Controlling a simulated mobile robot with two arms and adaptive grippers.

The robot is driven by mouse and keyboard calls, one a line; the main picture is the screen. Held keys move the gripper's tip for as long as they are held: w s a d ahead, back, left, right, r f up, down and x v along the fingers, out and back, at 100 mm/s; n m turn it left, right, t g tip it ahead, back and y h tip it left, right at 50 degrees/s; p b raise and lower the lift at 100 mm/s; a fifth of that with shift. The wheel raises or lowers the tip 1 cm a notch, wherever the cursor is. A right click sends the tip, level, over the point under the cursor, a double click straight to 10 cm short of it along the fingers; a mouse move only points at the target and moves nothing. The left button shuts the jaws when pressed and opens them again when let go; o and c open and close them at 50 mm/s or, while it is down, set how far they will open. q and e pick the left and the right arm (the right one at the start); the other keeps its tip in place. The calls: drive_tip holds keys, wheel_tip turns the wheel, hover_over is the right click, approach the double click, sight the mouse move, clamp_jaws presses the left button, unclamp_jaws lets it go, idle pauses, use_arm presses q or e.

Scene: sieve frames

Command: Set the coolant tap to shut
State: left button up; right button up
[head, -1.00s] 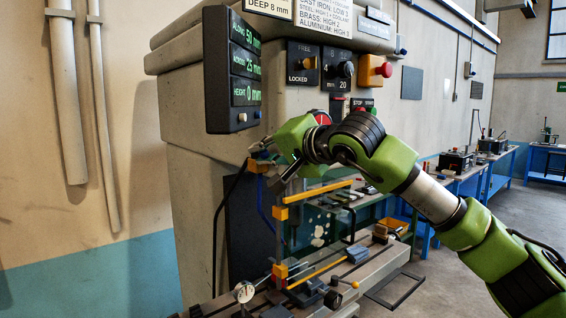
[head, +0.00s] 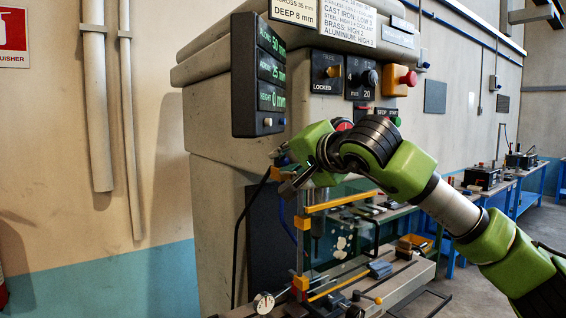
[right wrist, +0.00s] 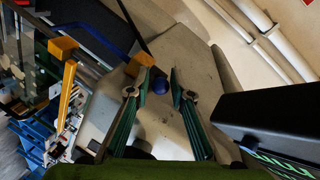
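I cannot tell how deep the knob sits between the fingertips. In the head view my right gripper (head: 284,168) is at the machine's side, below the display box, and largely hides the tap. The tap's setting cannot be read. My left gripper is not in view.
The black display box (head: 258,75) overhangs just above the gripper and is close in the right wrist view (right wrist: 272,118). A clear guard with orange brackets (head: 340,201) stands below my right arm. Wall pipes (head: 96,110) are at left.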

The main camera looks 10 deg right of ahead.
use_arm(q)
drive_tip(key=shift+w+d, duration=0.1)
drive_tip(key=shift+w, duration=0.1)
use_arm(e)
drive_tip(key=v, duration=1.1)
drive_tip(key=shift+s, duration=0.25)
